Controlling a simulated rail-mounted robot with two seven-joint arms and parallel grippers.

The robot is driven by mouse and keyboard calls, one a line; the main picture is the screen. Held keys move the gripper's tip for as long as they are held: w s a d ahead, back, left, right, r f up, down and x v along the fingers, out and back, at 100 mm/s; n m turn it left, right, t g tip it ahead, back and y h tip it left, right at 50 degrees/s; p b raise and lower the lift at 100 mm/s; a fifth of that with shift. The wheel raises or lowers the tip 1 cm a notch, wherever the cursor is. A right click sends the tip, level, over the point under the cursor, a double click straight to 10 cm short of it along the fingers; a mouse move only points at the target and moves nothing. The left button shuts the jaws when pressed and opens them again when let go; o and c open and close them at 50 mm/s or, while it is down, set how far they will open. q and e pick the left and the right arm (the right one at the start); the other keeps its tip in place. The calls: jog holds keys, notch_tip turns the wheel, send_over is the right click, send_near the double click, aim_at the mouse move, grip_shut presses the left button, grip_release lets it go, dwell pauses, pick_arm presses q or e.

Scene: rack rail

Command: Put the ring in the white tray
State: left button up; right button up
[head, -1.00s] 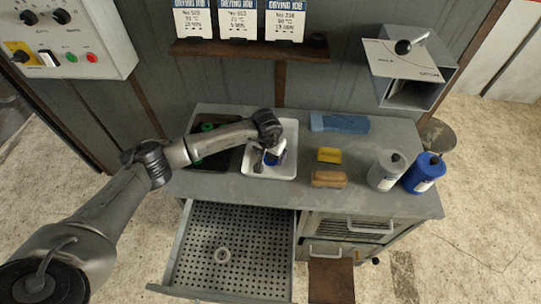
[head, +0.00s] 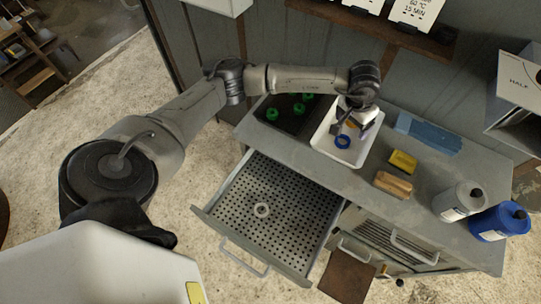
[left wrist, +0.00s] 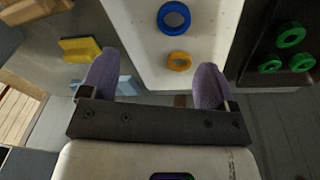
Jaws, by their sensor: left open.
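The white tray (head: 350,157) stands on the grey worktop and holds a blue ring (head: 343,142) and an orange ring. In the left wrist view the blue ring (left wrist: 174,18) and the orange ring (left wrist: 179,62) lie apart on the tray floor (left wrist: 140,30). My left gripper (head: 345,122) is over the tray, open, with nothing between its fingers (left wrist: 155,82). A pale grey ring (head: 262,210) lies on the perforated bottom of the open drawer (head: 290,205). My right gripper is not in view.
Several green rings (head: 272,115) lie on a dark tray to the left.

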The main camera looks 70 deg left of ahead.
pick_arm(q)
jog(key=s+d+f+n+h, duration=0.15)
jog(key=d+h, duration=0.35)
jog(key=d, duration=0.5)
jog(key=s+d+r+n+t+h, duration=0.3)
jog(key=d+n+h, duration=0.3)
jog(key=d+n, duration=0.15)
jog(key=s+d+r+n+t+h, duration=0.35)
jog(key=d+n+h, duration=0.25)
jog(key=d, duration=0.3)
jog(key=s+a+f+m+t+y, duration=0.35)
jog(key=a+m+y, duration=0.45)
jog(key=m, duration=0.8)
jog(key=s+a+f+m+t+y, duration=0.2)
jog(key=a+f+m+t+y, duration=0.25)
jog(key=m+y, duration=0.85)
jog(key=s+f+n+g+h, duration=0.1)
jog(key=s+f+n+g, duration=0.2)
jog(key=s, duration=0.3)
jog(key=s+a+f+n+g+h, duration=0.1)
jog(key=s+f+n+g, duration=0.2)
jog(key=s, duration=0.4)
jog(key=s+a+f+n+g+h, duration=0.1)
jog(key=s+f+n+g, duration=0.2)
jog(key=s+f+g, duration=0.2)
jog(key=shift+s+f+g+h, duration=0.15)
jog(key=shift+s+g+h, duration=0.25)
jog(key=shift+s+g, duration=0.6)
